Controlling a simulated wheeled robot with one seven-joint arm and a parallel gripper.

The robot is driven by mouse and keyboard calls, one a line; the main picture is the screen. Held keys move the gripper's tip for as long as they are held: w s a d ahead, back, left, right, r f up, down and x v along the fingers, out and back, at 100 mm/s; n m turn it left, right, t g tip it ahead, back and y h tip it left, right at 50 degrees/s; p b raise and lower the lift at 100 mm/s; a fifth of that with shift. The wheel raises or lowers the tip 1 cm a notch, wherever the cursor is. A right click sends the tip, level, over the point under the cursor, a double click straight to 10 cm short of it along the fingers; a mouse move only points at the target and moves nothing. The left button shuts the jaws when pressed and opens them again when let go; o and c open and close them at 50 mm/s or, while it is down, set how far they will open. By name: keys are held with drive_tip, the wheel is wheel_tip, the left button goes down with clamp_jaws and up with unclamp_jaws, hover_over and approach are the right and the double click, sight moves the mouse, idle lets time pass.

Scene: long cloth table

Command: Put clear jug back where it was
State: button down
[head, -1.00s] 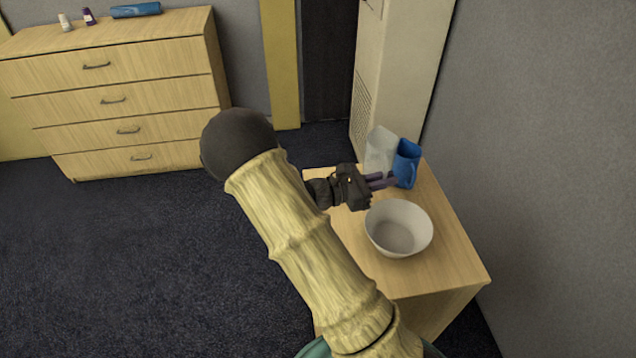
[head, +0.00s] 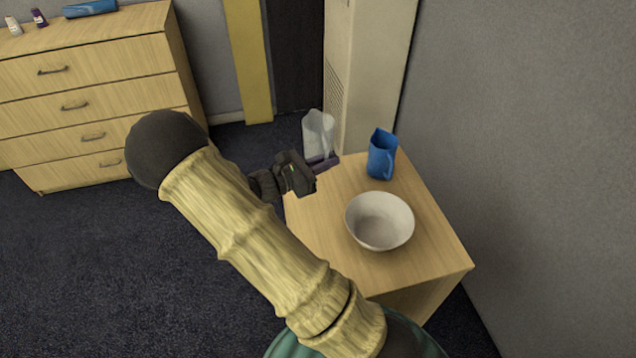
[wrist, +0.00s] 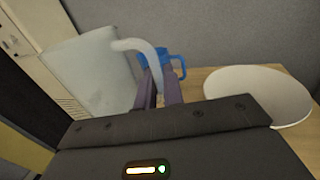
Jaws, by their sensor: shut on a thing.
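The clear jug (head: 317,132) is a pale, see-through pitcher. In the head view it is at the far left corner of the small wooden table, at or past its edge. My gripper (head: 326,163) is shut on it. In the wrist view the jug (wrist: 90,75) fills the upper left, and its handle (wrist: 145,52) curves down to my purple fingers (wrist: 158,88). The exact grip on the handle is partly hidden. The jug looks roughly upright in the head view.
A blue jug (head: 382,153) stands at the table's back, and a white bowl (head: 380,220) stands in front of it. The small table (head: 325,225) is clear at left. A wooden dresser (head: 90,95) with a blue item (head: 90,8) and small bottles stands far left.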

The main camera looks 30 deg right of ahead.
drive_tip(key=shift+f+p, duration=0.35)
drive_tip(key=shift+f, duration=2.55)
drive_tip(key=shift+f+p, duration=0.35)
drive_tip(key=shift+f, duration=1.75)
drive_tip(key=shift+f, duration=0.2)
drive_tip(key=c, duration=1.5)
unclamp_jaws()
drive_tip(key=shift+a+r, duration=0.15)
drive_tip(key=shift+r, duration=0.05)
